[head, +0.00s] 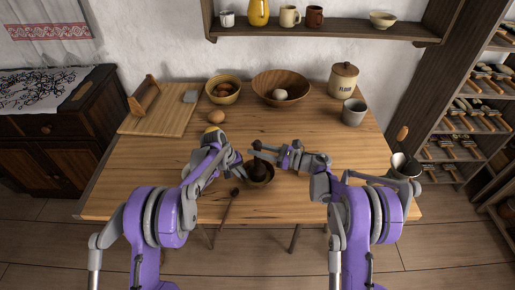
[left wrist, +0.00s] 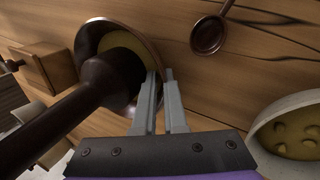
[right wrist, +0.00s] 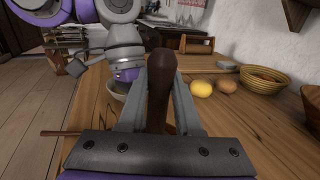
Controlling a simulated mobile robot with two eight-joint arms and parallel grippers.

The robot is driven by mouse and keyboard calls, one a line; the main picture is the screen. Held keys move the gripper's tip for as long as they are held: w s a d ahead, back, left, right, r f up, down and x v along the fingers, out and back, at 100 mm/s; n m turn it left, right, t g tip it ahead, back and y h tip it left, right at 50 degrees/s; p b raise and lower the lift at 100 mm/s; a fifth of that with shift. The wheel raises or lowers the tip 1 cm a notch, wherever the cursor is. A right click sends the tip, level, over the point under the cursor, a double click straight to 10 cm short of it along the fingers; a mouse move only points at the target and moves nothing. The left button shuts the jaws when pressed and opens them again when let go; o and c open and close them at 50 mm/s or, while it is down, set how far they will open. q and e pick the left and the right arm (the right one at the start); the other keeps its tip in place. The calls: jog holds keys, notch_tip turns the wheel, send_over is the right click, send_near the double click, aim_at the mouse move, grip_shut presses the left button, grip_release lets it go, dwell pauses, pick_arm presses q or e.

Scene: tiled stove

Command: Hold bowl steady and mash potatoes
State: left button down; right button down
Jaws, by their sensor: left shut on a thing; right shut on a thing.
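A small brown bowl (head: 268,178) with yellow potato in it stands near the table's front edge; its inside shows in the left wrist view (left wrist: 88,38). My left gripper (head: 242,168) is shut on the bowl's rim, with one finger inside and one outside (left wrist: 160,75). My right gripper (head: 262,150) is shut on the dark wooden masher (head: 258,166). The masher's handle stands up between the fingers in the right wrist view (right wrist: 160,85). Its lower end (left wrist: 105,80) is in or just over the bowl; contact with the potato is hidden.
A dark spoon (head: 234,193) lies left of the bowl. A pale bowl of potato pieces (left wrist: 298,135) shows in the left wrist view. Behind are a basket (head: 223,97), a large wooden bowl (head: 296,85), a flour jar (head: 343,83) and a grey cup (head: 353,113). The table's right middle is clear.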

jog(key=shift+f, duration=0.75)
jog(key=shift+r, duration=1.2)
jog(key=shift+f, duration=0.1)
jog(key=shift+f, duration=1.15)
jog(key=shift+r, duration=1.25)
